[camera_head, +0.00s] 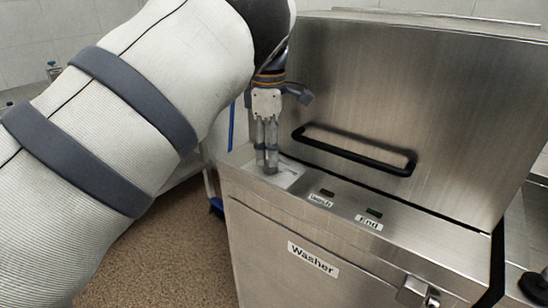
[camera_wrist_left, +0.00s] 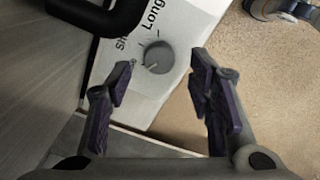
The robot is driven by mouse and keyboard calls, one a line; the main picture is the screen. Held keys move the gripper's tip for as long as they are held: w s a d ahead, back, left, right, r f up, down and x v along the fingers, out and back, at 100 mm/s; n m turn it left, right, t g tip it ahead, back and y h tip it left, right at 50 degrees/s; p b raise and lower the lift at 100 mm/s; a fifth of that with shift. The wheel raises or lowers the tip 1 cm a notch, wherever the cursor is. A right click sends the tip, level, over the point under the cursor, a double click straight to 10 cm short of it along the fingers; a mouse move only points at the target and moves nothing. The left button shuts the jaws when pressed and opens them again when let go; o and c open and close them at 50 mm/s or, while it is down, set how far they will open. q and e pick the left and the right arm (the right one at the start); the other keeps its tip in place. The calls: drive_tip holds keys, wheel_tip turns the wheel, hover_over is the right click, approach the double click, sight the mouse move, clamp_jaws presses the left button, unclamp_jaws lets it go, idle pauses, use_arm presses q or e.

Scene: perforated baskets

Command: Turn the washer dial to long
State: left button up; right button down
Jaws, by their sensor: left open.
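The washer (camera_head: 330,235) is a steel box with a label reading "Washer" on its front. Its dial (camera_wrist_left: 158,57) is a round grey knob on a white plate printed "Long" and, partly covered, a word starting "Sh". In the left wrist view, a light mark on the knob lies toward its lower left. My left gripper (camera_head: 266,165) points down over the white plate at the washer's left end; it also shows in the left wrist view (camera_wrist_left: 160,100), with fingers spread and the dial beyond and between them. In the head view the fingers hide the dial. My right gripper is not seen.
A black bar handle (camera_head: 355,152) sticks out from the washer's upright steel panel, right of my left gripper. Two small indicators, one labelled "End" (camera_head: 369,222), sit on the ledge. A latch (camera_head: 418,290) is on the front. Speckled floor (camera_head: 160,255) lies left.

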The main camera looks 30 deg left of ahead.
use_arm(q)
drive_tip(key=shift+f, duration=1.7)
drive_tip(key=shift+c, duration=0.3)
clamp_jaws()
